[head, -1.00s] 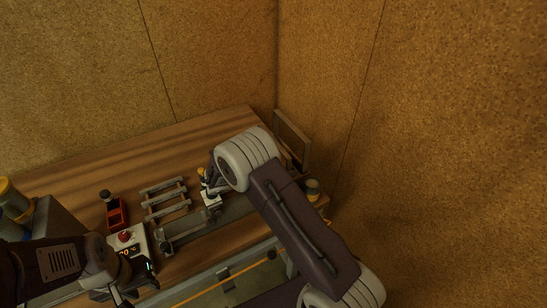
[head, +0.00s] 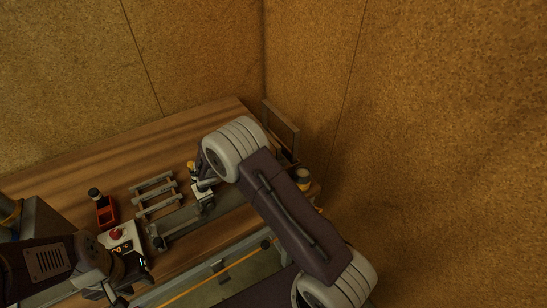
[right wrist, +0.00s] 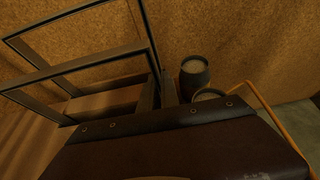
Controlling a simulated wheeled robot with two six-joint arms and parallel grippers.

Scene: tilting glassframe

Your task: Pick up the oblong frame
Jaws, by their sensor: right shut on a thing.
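Two thin dark rectangular frames stand upright at the left of the right wrist view, a farther one (right wrist: 68,20) and a nearer one (right wrist: 85,63). In the head view an upright frame (head: 282,114) stands at the table's back right corner. I cannot tell which is the oblong frame. My right gripper (head: 204,196) is low over a long grey strip (head: 182,221), partly hidden by its own arm. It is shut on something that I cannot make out. My left gripper (head: 122,287) is at the front left beside a control box; its jaws are unclear.
A slatted grey rack (head: 155,193) lies on the wooden table (head: 100,165). A red holder (head: 106,213) and a white control box with a red button (head: 116,234) are at left. Jars (right wrist: 194,75) stand by the frames. Brown walls close off the back and right.

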